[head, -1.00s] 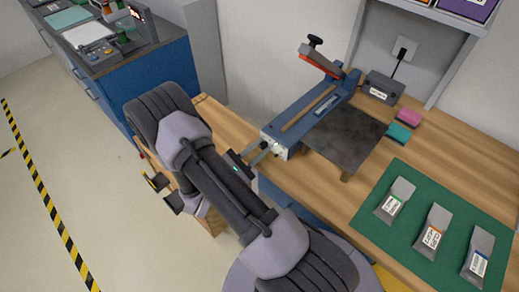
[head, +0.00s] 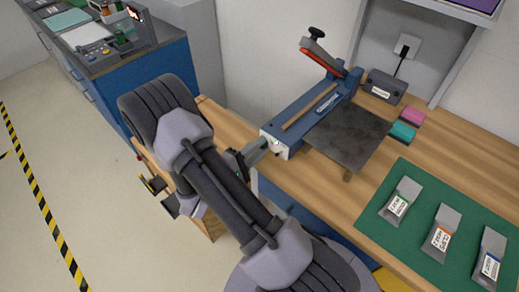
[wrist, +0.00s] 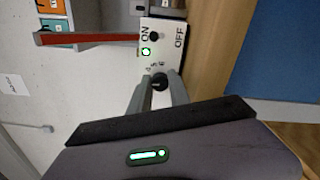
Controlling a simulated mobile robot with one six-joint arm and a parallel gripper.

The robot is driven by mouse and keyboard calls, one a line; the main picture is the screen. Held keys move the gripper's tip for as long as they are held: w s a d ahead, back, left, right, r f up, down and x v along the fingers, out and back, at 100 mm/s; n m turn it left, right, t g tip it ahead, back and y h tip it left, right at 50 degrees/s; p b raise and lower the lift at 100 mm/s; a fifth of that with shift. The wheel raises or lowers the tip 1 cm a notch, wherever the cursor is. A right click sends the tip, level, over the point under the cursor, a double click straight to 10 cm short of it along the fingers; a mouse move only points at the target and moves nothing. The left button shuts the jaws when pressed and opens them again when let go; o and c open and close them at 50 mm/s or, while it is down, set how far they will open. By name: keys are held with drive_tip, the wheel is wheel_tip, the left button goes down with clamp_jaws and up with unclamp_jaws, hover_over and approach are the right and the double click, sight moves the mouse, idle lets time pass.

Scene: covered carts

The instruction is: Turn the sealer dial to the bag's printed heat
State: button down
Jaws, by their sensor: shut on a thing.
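The blue sealer (head: 299,118) stands on the wooden bench with its red-edged arm raised. Its white end panel also shows in the wrist view (wrist: 168,48), turned sideways, with ON and OFF marks, a lit green lamp and the digits 4, 5 and 6. My gripper (wrist: 160,83) is shut on the small dark dial (wrist: 160,79) below those digits. The fingers hide much of the dial, and I cannot tell its setting. In the head view my gripper (head: 268,143) reaches the panel. Three grey bags, green-labelled (head: 402,197), orange-labelled (head: 442,232) and blue-labelled (head: 489,256), lie on a green mat; their print is unreadable.
The green mat (head: 375,224) lies at the bench's front right. A dark plate (head: 347,137) adjoins the sealer. A grey box (head: 385,87), a pink block (head: 411,113) and a teal block (head: 403,131) are behind it. A blue cabinet (head: 150,75) stands at the left.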

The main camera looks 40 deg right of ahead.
drive_tip(key=shift+m, duration=0.5)
drive_tip(key=c, duration=1.2)
unclamp_jaws()
